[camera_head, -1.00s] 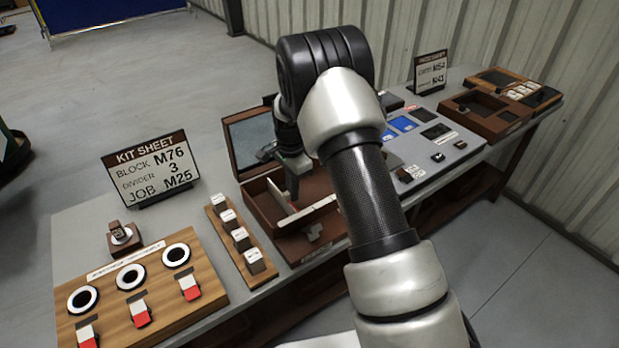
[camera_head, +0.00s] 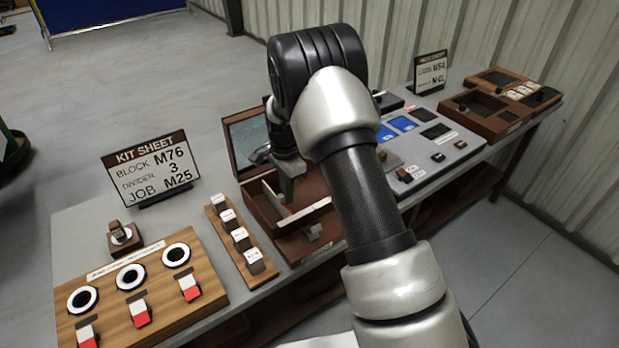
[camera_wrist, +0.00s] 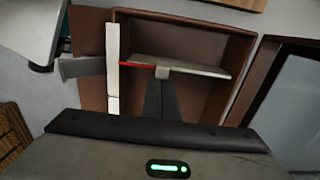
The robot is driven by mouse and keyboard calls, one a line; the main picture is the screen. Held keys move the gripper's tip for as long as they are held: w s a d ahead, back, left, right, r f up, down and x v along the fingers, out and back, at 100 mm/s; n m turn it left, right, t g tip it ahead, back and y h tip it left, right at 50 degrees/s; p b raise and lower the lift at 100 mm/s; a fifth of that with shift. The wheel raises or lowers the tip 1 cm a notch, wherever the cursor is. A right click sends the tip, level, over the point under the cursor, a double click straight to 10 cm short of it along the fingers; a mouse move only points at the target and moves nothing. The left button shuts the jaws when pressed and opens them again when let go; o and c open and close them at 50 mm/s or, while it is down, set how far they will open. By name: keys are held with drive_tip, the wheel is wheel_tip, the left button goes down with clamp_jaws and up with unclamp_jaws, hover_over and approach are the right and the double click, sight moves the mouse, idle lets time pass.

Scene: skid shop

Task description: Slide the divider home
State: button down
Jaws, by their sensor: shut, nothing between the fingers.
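The open brown box (camera_head: 262,210) stands on the bench; its inside also shows in the wrist view (camera_wrist: 232,50). A thin pale divider (camera_head: 308,210) stands across it. The left end lies by a white upright strip (camera_wrist: 112,60) at the box's left wall. My gripper (camera_head: 287,198) is shut and empty, pointing down into the box.
A kit sheet sign (camera_head: 150,170) reads block M76, divider 3, job M25. A wooden rack of labelled blocks (camera_head: 240,238) stands left of the box. A grey panel (camera_head: 430,140) is to its right. The raised lid (camera_head: 245,140) is behind.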

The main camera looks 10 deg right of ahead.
drive_tip(key=shift+s+a, duration=0.15)
drive_tip(key=shift+a, duration=0.25)
drive_tip(key=shift+d, duration=0.1)
drive_tip(key=shift+w+d, duration=0.2)
drive_tip(key=shift+d, duration=0.1)
wheel_tip(320, 180, up, 8)
drive_tip(key=p, duration=0.4)
idle(0.3)
